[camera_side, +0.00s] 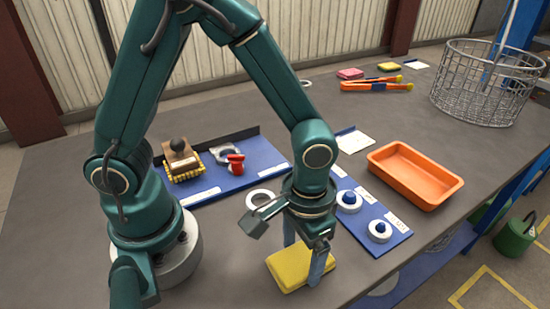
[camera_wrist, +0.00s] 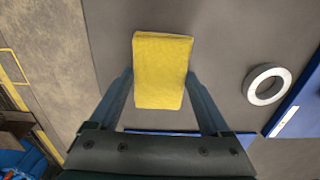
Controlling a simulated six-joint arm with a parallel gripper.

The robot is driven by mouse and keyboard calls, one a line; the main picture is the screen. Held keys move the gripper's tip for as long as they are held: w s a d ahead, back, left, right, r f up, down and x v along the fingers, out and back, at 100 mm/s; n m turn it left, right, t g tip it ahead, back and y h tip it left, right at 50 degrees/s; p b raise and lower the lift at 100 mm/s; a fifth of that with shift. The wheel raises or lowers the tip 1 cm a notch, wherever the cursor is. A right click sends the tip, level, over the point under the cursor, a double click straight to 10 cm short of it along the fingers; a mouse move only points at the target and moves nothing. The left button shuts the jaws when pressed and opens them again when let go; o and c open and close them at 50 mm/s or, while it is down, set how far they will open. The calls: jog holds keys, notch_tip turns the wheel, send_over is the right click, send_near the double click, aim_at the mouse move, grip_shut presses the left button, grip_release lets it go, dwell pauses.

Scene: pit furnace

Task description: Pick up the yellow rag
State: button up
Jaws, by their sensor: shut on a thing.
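The yellow rag (camera_side: 288,267) is a folded, block-like pad near the front edge of the table in the side view. It also shows in the wrist view (camera_wrist: 162,70), lying lengthwise between the fingers. My gripper (camera_side: 304,263) points down with one finger on each side of the rag and is shut on it. In the wrist view my gripper (camera_wrist: 160,80) has its fingers against the rag's left and right sides. The rag is at or very close to the table top; I cannot tell if there is a gap beneath it.
A white ring (camera_side: 259,199) lies behind my gripper; blue mats (camera_side: 235,178) hold a brush (camera_side: 181,160) and several parts. An orange tray (camera_side: 415,176) and wire basket (camera_side: 488,84) stand to the right. Pink (camera_side: 350,73) and yellow (camera_side: 389,67) pads lie at the back.

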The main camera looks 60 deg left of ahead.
aim_at(300, 256)
jog(key=shift+r, duration=0.1)
jog(key=shift+r, duration=0.5)
jog(key=r, duration=0.3)
jog(key=shift+w+a+r, duration=0.1)
jog(key=shift+a+r, duration=0.1)
jog(key=shift+a, duration=0.1)
jog(key=a+r, duration=0.6)
jog(key=a, duration=0.5)
jog(key=shift+w+r, duration=0.25)
jog(key=shift+w, duration=0.05)
